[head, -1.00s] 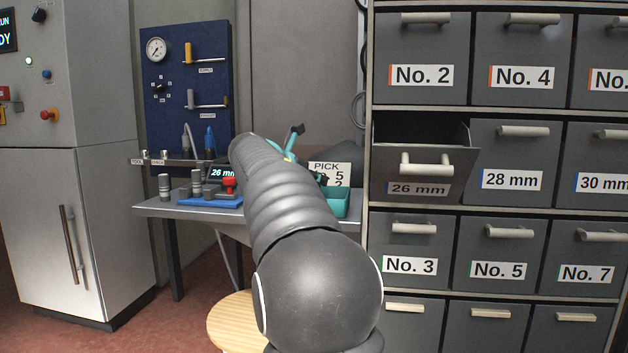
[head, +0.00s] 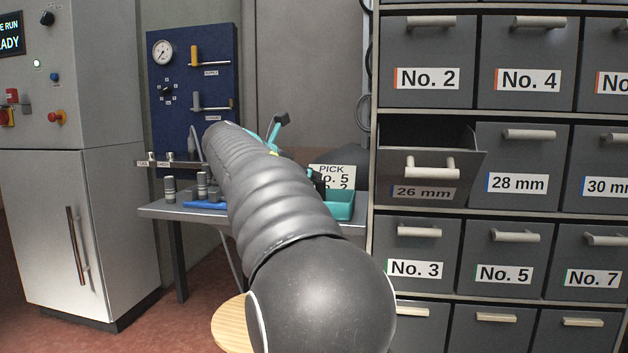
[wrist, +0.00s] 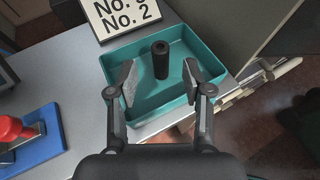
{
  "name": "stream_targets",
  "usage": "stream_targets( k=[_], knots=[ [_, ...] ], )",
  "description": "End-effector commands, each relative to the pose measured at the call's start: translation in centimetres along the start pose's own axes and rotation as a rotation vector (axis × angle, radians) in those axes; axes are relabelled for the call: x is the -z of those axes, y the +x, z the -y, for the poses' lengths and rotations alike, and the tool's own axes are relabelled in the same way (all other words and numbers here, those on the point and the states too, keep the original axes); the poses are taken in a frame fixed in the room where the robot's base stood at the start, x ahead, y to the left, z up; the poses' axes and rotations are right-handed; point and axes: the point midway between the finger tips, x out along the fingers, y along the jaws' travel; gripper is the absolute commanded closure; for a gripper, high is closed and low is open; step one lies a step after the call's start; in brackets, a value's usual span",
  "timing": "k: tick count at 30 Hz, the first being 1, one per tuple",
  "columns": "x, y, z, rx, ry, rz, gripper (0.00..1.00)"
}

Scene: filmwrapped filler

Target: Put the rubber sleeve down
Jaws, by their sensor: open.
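The rubber sleeve (wrist: 160,60) is a black hollow cylinder. In the wrist view it stands upright inside the teal tray (wrist: 205,60), toward the tray's far side. My gripper (wrist: 160,82) is open, with one finger on each side of the sleeve and visible gaps between them. In the head view my arm hides the gripper and the sleeve, and only part of the teal tray (head: 341,205) shows at the right end of the bench.
A pick card (head: 332,178) stands behind the tray. A blue base with a red knob (wrist: 22,135) is left of the tray. The 26 mm drawer (head: 424,178) hangs open at right. A stool (head: 229,322) stands below my arm.

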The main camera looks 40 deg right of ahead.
Motion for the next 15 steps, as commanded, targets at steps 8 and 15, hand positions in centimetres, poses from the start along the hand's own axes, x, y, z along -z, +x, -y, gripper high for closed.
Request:
stream_targets(
  k=[8,15],
  knots=[
    [0.0,-4.1,0.0,-0.001,-0.001,0.0,0.5],
    [0.0,-4.8,0.0,0.001,-0.001,-0.001,0.5]
  ],
)
